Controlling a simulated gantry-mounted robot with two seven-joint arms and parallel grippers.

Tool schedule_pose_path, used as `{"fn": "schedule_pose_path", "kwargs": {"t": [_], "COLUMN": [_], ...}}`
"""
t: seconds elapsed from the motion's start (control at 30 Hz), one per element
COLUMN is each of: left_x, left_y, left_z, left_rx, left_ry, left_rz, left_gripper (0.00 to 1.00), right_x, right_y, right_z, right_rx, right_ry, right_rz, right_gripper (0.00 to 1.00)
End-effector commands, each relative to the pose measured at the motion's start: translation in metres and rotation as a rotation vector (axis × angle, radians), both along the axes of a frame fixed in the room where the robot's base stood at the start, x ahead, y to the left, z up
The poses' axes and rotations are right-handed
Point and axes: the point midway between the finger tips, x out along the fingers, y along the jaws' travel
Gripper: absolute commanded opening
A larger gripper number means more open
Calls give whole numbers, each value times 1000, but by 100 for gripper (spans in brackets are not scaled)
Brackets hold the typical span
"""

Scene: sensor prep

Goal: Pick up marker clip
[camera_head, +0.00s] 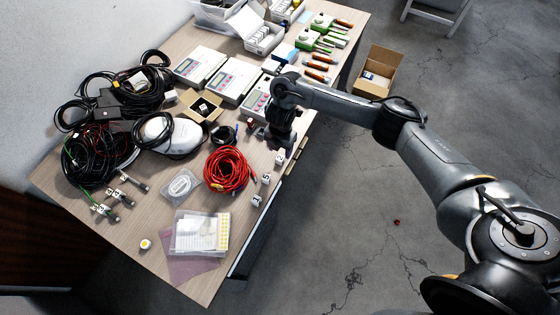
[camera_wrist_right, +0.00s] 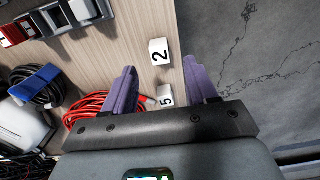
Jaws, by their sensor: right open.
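White cube-shaped marker clips with black numbers lie on the wooden table near its right edge. In the right wrist view, the clip marked 2 (camera_wrist_right: 159,52) lies just beyond and between the fingertips, and the clip marked 5 (camera_wrist_right: 165,95) shows lower in the gap. The head view shows a clip just below the gripper (camera_head: 280,157), with others toward the front (camera_head: 265,179); their numbers are too small to read there. My right gripper (camera_head: 279,143) points down over the table edge; its purple fingers (camera_wrist_right: 160,66) are open and empty. My left gripper is out of view.
A red cable coil (camera_head: 228,170) lies left of the clips. Meters (camera_head: 236,80), black cable bundles (camera_head: 135,93) and a small open cardboard box (camera_head: 201,106) crowd the table farther back and left.

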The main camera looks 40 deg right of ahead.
Motion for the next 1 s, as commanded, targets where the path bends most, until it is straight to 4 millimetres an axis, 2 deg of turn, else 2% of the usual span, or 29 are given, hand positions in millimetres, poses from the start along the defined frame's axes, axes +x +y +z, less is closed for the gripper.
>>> {"fn": "schedule_pose_path", "kwargs": {"t": [0.17,0.4,0.53,0.83,1.0], "left_x": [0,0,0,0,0], "left_y": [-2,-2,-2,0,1], "left_z": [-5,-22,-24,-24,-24], "left_rx": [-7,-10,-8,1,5], "left_ry": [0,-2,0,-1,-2], "left_rz": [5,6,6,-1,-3], "left_gripper": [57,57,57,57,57], "right_x": [0,-1,-1,0,0], "right_y": [1,2,2,2,2], "right_z": [-8,-37,-50,-54,-54], "right_rx": [1,2,1,0,0], "right_ry": [0,3,1,-1,-1], "right_rz": [0,-1,0,1,0], "right_gripper": [57,57,57,57,31]}}
